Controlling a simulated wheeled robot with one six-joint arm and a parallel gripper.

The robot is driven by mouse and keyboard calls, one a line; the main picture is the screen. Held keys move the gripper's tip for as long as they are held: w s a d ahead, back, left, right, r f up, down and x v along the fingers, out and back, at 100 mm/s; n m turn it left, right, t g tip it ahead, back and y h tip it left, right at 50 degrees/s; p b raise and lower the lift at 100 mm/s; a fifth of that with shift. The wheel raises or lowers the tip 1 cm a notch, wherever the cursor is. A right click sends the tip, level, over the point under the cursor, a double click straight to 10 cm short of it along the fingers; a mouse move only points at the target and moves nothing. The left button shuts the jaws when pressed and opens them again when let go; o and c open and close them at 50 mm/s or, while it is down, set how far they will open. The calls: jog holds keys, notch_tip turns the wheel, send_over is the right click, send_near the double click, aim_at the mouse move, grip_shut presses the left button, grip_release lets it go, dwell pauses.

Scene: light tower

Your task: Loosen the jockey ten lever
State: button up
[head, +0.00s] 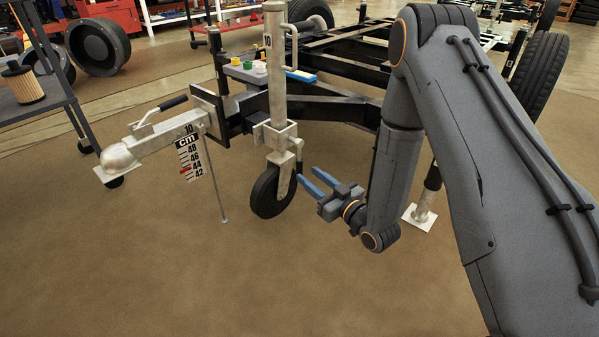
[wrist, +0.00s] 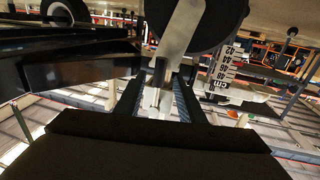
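The jockey wheel's silvery tube (head: 277,85), marked 10 near its top, stands upright in a clamp bracket (head: 279,135) on the black drawbar. A bent metal bar (head: 294,48) sits on the tube's upper right side; I cannot tell if it is the clamp lever. The black wheel (head: 270,192) rests on the floor and also shows at the top of the wrist view (wrist: 200,18). My gripper (head: 307,173) is open, its blue fingers apart, right of the wheel and below the drawbar. In the wrist view, pale metal shows between the fingers, with no visible grip on it.
The coupling (head: 119,157) with a black-gripped handle (head: 172,103) extends left. A centimetre scale (head: 190,158) hangs there beside a thin rod (head: 215,175). The black drawbar (head: 330,110) lies above my gripper. A support leg (head: 422,205) stands to the right. The front floor is clear.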

aim_at(301, 169)
jog(key=shift+b+x, duration=1.35)
jog(key=shift+x, duration=1.85)
grip_shut()
